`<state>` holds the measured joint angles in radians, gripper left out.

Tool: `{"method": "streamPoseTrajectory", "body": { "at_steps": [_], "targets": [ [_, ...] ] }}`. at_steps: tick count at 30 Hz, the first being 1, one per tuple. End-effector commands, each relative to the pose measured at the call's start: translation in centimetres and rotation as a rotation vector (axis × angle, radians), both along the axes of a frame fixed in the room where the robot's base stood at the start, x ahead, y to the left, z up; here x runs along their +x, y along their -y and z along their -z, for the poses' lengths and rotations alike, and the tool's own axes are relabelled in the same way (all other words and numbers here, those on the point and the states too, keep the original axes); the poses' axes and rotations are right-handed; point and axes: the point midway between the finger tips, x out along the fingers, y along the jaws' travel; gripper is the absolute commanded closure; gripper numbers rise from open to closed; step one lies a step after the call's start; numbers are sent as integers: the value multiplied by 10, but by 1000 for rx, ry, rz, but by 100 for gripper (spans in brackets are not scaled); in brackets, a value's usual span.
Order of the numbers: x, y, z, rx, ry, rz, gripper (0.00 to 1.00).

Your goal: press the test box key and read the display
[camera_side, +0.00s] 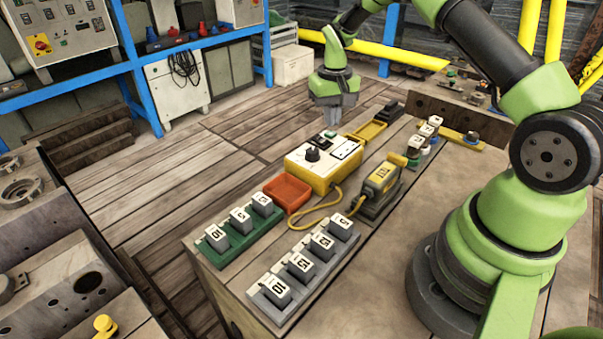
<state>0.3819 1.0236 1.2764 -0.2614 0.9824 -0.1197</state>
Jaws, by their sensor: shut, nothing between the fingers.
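The test box (319,178) is a yellow case with a pale top, standing on the wooden bench. Its top carries a black knob (312,154), a small dark part (325,138) near the back edge and a white panel (345,150) on the right. I cannot tell at this size which part is the key or the display, and no reading can be made out. My gripper (332,122) points down above the back edge of the box, shut and empty. It appears apart from the box.
A yellow cable joins the box to a yellow handheld unit (381,180) in a dark stand. A red tray (287,190), a green rack (240,241) and a grey rack (306,276) of numbered blocks stand in front. A yellow tray (371,131) lies behind the box.

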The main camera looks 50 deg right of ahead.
Motion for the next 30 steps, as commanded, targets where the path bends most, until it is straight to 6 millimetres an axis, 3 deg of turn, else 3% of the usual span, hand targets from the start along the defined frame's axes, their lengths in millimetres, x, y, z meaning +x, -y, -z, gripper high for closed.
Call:
{"method": "streamPoseTrajectory", "body": {
  "at_steps": [30],
  "targets": [
    [0, 0, 8, 0, 0, 0, 100]
  ]
}}
